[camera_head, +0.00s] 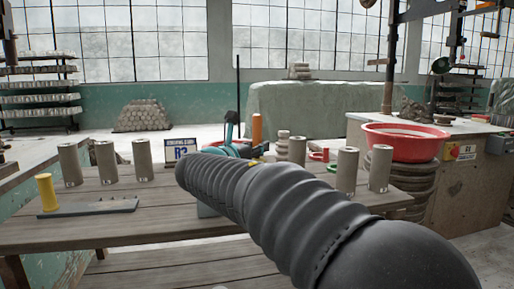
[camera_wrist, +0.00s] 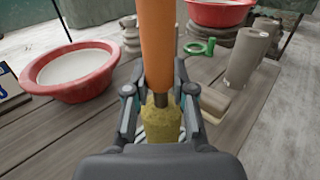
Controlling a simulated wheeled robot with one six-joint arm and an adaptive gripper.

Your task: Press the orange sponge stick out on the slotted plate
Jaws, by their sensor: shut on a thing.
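My gripper (camera_wrist: 160,97) is shut around the sponge stick. The stick has a long orange handle (camera_wrist: 156,40), a short metal collar and a yellow sponge head (camera_wrist: 160,124) pointing down. It looks roughly upright. In the head view the orange handle (camera_head: 256,129) rises behind my arm, with part of my gripper (camera_head: 232,140) beside it. A pale striped surface (camera_wrist: 144,133), possibly the slotted plate, shows just below the sponge in the wrist view. My gripper hides most of it, and I cannot tell whether the sponge touches it.
A red bowl (camera_wrist: 60,85) stands close at the left in the wrist view. Grey clay cylinders (camera_wrist: 246,58) and a green ring (camera_wrist: 197,47) are at the right.

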